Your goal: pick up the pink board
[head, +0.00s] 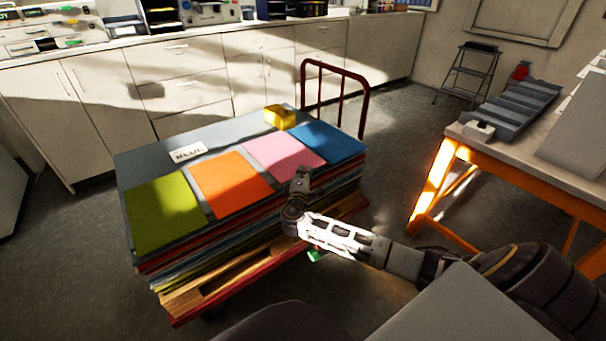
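The pink board (280,153) lies flat on top of a stack of boards on a cart, between an orange board (231,184) and a blue board (327,142). My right gripper (301,173) is over the near edge of the pink board, pointing away from me. Whether its fingers are open, or touch the board, I cannot tell. The gripper hides a small part of the near edge. My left gripper is not in view.
A green board (163,213) lies at the left of the stack. A yellow block (280,116) and a "BLUE" label card (188,152) sit behind the boards. The cart has a red handle (335,68). An orange-legged table (500,160) stands at right; cabinets line the back.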

